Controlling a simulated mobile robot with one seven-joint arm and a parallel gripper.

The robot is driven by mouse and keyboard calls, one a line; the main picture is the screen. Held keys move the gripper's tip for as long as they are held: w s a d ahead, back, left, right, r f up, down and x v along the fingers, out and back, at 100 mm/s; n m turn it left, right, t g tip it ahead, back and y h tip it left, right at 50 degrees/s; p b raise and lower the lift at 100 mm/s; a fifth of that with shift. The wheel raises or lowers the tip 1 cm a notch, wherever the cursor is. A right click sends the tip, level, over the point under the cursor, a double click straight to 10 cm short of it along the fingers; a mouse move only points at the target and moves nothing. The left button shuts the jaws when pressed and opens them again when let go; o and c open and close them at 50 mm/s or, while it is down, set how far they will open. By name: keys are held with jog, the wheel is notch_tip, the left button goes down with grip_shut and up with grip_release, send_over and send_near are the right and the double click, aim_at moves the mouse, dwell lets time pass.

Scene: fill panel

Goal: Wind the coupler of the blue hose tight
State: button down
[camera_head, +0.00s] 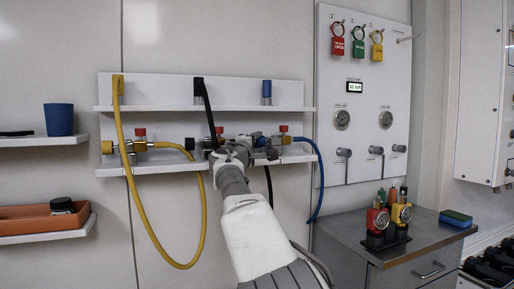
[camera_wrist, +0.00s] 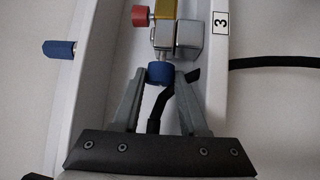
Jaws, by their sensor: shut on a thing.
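The blue coupler (camera_wrist: 160,73) shows in the wrist view against a grey and brass valve fitting (camera_wrist: 177,35) with a red knob. My gripper (camera_wrist: 160,77) has its two fingers on either side of this coupler and is shut on it. In the head view my gripper (camera_head: 248,147) is at the lower shelf, in front of the right-hand valve, and covers part of the coupler. The blue hose (camera_head: 321,180) loops down at the right of the valve. How far the coupler is threaded on cannot be told.
A yellow hose (camera_head: 130,180) hangs at the left valve. A black hose (camera_head: 208,110) drops from the upper rail behind my gripper, close to it. A dark hose (camera_wrist: 165,100) passes between my fingers. A steel cabinet (camera_head: 345,235) with gauges stands at the right.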

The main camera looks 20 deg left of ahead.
dwell(0.3)
jog(key=shift+c, duration=2.2)
grip_release()
jog(key=shift+p, duration=0.45)
jog(key=p, duration=0.3)
jog(key=shift+r+n+g, duration=0.3)
jog(key=shift+g, duration=0.1)
jog(key=n+g+p, duration=0.1)
jog(key=p, duration=0.7)
jog(key=shift+r+g, duration=0.2)
jog(key=shift+g, duration=0.2)
jog(key=n+g+p, duration=0.2)
jog(key=p, duration=1.1)
jog(key=shift+r, duration=0.2)
